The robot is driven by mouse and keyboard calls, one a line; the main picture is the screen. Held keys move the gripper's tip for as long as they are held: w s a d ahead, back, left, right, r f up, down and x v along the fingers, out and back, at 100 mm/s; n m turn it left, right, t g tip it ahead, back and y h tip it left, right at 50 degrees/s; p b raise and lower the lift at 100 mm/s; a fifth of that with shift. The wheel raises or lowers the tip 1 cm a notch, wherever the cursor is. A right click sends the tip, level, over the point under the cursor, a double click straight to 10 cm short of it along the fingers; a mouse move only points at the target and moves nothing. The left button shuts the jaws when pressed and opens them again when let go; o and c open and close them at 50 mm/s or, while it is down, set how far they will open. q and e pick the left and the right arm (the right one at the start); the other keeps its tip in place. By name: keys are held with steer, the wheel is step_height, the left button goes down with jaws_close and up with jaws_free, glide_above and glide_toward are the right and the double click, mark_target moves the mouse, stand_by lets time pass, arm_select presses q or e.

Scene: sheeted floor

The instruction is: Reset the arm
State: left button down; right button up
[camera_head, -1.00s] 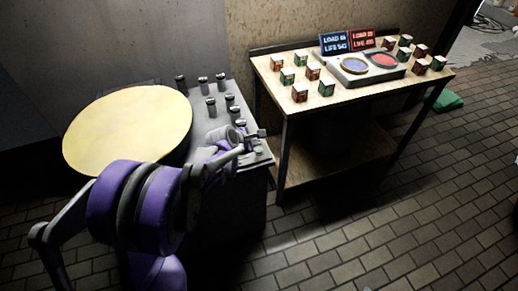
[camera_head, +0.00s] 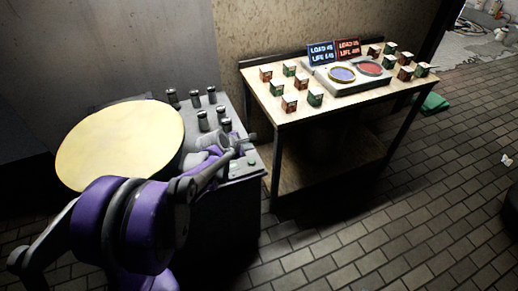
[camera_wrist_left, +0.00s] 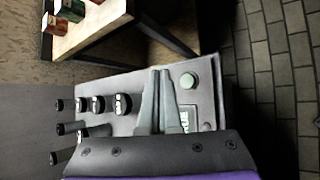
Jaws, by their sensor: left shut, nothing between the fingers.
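My left arm, purple and grey, reaches in from the lower left in the head view. Its gripper (camera_head: 244,141) is over the front right part of the grey console (camera_head: 213,108). In the left wrist view the two grey fingers (camera_wrist_left: 159,75) lie together, shut with nothing between them. A round green button (camera_wrist_left: 188,80) and a small display (camera_wrist_left: 186,118) are on the console just right of the fingers. My right gripper is not in view.
A large round yellow disc (camera_head: 120,145) is left of the console. A wooden table (camera_head: 290,112) to the right bears several small red and green boxes, a two-dish device (camera_head: 350,77) and blue (camera_head: 322,53) and red (camera_head: 348,49) screens. Tiled floor at the right is mostly clear.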

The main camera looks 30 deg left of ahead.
arm_select(q)
steer(key=s+d+r+m+g+p, duration=0.1)
steer(key=s+d+r+m, duration=0.2)
steer(key=s+d+m, duration=0.35)
steer(key=s+d+r+m+g+p, duration=0.1)
steer(key=s+d+r+m, duration=0.2)
steer(key=s+d+m, duration=0.3)
steer(key=s+d+m+g+p, duration=0.1)
steer(key=s+d+m, duration=0.2)
steer(key=s+m, duration=1)
steer(key=shift+s+f+g+y, duration=0.3)
steer(key=shift+s+g+y, duration=0.1)
steer(key=shift+s, duration=0.75)
steer(key=shift+a+m, duration=0.1)
steer(key=shift+m, duration=0.15)
